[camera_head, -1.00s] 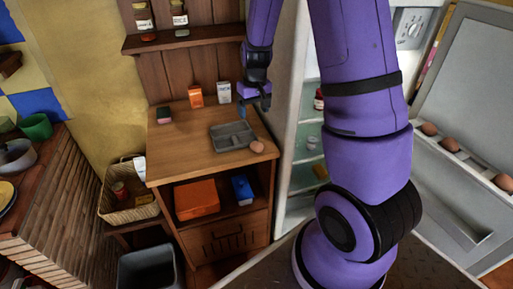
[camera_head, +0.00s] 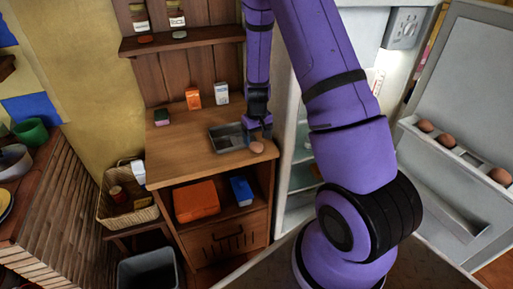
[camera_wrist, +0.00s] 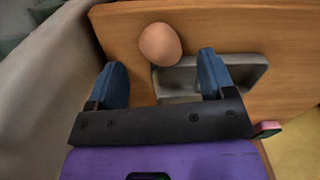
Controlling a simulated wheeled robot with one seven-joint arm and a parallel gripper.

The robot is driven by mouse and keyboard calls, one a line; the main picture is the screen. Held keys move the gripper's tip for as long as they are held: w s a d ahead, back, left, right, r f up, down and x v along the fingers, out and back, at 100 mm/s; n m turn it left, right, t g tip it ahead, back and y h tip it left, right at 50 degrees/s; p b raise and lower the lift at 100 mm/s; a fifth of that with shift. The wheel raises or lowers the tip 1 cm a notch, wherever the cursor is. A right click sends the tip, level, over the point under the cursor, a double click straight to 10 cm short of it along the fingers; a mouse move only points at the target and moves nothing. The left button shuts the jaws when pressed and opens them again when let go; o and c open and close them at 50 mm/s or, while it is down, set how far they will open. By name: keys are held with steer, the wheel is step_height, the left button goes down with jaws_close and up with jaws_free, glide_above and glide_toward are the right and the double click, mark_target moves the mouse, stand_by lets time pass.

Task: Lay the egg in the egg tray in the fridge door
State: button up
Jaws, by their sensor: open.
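A brown egg (camera_head: 257,147) lies on the wooden cabinet top, close to its right edge and beside a grey tray. In the wrist view the egg (camera_wrist: 160,44) is ahead of the fingertips, between their lines and apart from both. My gripper (camera_head: 258,136) is open and empty just above and behind the egg; its blue fingers (camera_wrist: 161,80) are spread wide. The egg tray (camera_head: 460,152) is on the inside of the open fridge door (camera_head: 480,75) at the right. It holds several brown eggs with a gap between them.
The grey divided tray (camera_head: 222,139) lies left of the egg, partly under the right finger in the wrist view. An orange box (camera_head: 193,97) and a white box (camera_head: 222,93) stand at the back. The cabinet top's front left is clear.

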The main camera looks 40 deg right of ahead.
mark_target(257, 143)
steer(key=shift+w+f, duration=0.1)
steer(key=shift+f, duration=1.85)
steer(key=c, duration=0.7)
steer(key=shift+c, duration=0.2)
steer(key=shift+r, duration=0.15)
